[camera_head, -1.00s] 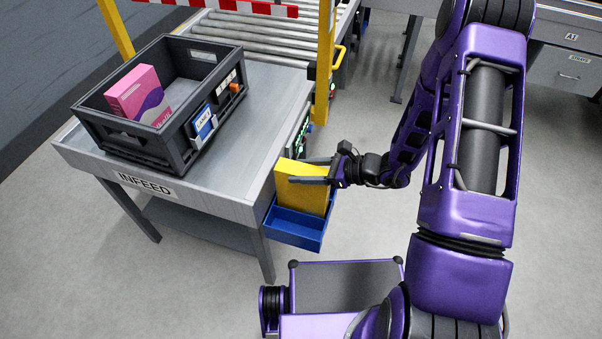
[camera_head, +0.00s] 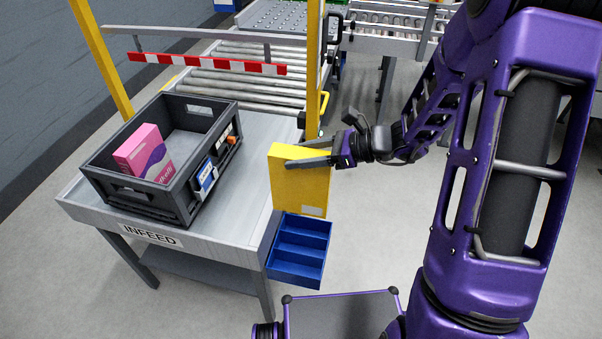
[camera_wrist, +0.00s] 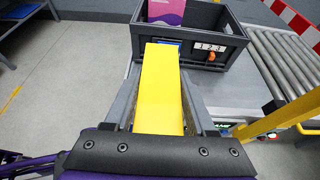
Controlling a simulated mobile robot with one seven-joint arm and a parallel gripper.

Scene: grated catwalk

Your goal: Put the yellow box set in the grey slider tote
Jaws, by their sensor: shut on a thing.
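The yellow box (camera_head: 299,192) is upright between the fingers of my gripper (camera_head: 305,163), which is shut on its upper part. It hangs above the blue bin at the table's right side. In the wrist view the yellow box (camera_wrist: 161,95) fills the space between the two grey fingers (camera_wrist: 160,105). The grey tote (camera_head: 140,194) stands on the infeed table, left of my gripper and apart from it. A pink box (camera_head: 143,152) stands inside the tote, with bare floor beside it. An orange slider (camera_wrist: 212,57) shows on the tote's wall by a "1 2 3" label.
The blue divided bin (camera_head: 299,249) at the table's right edge looks empty. The infeed table (camera_head: 235,215) has bare top right of the tote. A yellow post (camera_head: 317,70) stands behind the box. A red-white barrier (camera_head: 205,63) and roller conveyor (camera_head: 225,88) lie behind the tote.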

